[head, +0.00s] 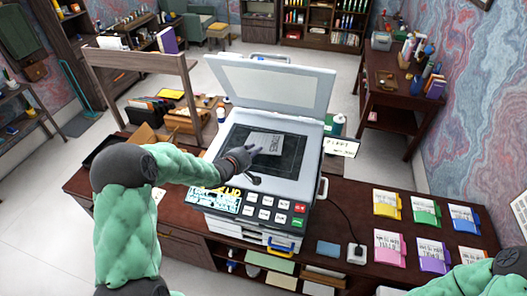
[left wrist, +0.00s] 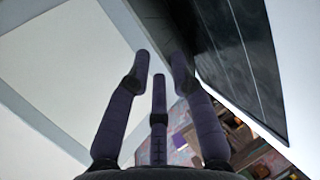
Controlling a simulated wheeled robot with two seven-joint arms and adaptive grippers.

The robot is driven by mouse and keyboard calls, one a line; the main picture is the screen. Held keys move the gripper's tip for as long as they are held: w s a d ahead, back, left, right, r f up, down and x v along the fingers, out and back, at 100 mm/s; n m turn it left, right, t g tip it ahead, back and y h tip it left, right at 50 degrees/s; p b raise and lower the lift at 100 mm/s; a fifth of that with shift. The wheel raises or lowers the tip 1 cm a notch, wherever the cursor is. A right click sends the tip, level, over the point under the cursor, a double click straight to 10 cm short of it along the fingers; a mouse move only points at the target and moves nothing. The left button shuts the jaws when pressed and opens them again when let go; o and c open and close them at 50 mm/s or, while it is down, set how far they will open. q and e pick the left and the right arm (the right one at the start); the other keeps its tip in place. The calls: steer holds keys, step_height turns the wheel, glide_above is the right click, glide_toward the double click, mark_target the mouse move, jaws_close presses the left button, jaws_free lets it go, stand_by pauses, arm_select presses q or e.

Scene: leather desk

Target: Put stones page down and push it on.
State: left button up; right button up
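A grey page marked STONES (head: 266,142) lies on the dark glass (head: 290,165) of a copier whose lid (head: 270,82) stands raised. My left gripper (head: 252,150) is over the glass, its fingers at the page's lower left edge. I cannot tell whether they touch the page. In the left wrist view the gripper (left wrist: 160,70) has its three fingers apart with nothing between them; the page is not clear there. The copier's button panel (head: 266,207) is on its front. My right arm shows at the bottom right, its gripper out of view.
Several coloured folders (head: 390,247) lie on the desk to the right. A white socket box (head: 357,252) with a cable and a blue pad (head: 328,248) are beside the copier. A small sign (head: 341,146) stands behind its right side. A wooden frame (head: 140,62) stands behind left.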

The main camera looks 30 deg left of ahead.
arm_select(q)
steer(key=shift+s+r, duration=0.1)
steer(key=p+v, duration=0.4)
steer(key=v, duration=0.4)
stand_by(0.3)
step_height(320, 180, up, 7)
steer(key=s, duration=0.2)
steer(key=shift+s+p, duration=0.3)
steer(key=shift+p, duration=0.05)
steer(key=shift+a, duration=0.1)
